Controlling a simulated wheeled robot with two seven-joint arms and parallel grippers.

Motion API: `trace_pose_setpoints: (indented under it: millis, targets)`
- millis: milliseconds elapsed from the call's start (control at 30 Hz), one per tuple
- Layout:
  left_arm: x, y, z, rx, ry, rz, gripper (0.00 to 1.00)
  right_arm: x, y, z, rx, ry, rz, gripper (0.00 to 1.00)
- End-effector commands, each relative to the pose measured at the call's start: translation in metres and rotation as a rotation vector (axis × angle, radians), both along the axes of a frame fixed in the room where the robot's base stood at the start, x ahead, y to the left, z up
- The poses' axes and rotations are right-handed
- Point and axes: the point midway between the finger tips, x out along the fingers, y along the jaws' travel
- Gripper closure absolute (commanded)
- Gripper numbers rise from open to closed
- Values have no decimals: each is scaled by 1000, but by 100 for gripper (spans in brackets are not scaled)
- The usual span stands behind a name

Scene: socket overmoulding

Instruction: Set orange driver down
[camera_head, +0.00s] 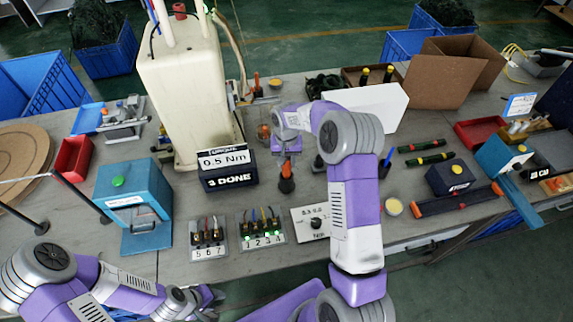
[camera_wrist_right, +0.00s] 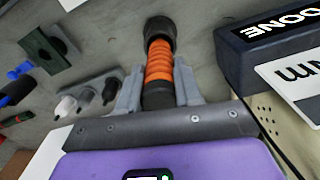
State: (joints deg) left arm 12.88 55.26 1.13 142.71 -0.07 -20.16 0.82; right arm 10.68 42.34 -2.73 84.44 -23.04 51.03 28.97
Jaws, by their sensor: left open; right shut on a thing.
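The orange driver (camera_head: 287,172) is orange with black ends and is held upright in the head view, between the sign box and the dial plate. My right gripper (camera_head: 287,153) is shut on it from above. The right wrist view shows the orange ribbed grip of the driver (camera_wrist_right: 158,62) between the two grey fingers of my right gripper (camera_wrist_right: 158,90). Whether its black end touches the table cannot be told. My left gripper (camera_head: 203,304) is open and empty at the bottom edge, partly cut off by the frame.
A black "3 DONE" sign box (camera_head: 230,180) stands just left of the driver. Numbered terminal blocks (camera_head: 262,229) and a white dial plate (camera_head: 308,215) lie in front. A teal press (camera_head: 135,190) stands left. Green-black drivers (camera_head: 428,160) lie right. A large cream machine (camera_head: 185,100) stands behind.

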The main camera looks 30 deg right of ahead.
Motion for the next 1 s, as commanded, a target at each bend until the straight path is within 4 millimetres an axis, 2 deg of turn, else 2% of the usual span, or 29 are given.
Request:
trace_pose_setpoints:
  millis: [33,133,500,533,667,700,1000]
  targets:
    - [0,0,-1,0,0,0,57,0,0,-10,0,3,0,100]
    - [0,0,-2,0,0,0,57,0,0,-20,0,1,0,100]
    - [0,0,-5,0,0,0,57,0,0,-25,0,-1,0,100]
    - [0,0,-5,0,0,0,57,0,0,-25,0,0,0,63]
    - [0,0,-4,0,0,0,57,0,0,-24,0,0,0,43]
    - [0,0,-4,0,0,0,57,0,0,-24,0,0,0,40]
    - [0,0,-2,0,0,0,57,0,0,-22,0,0,0,40]
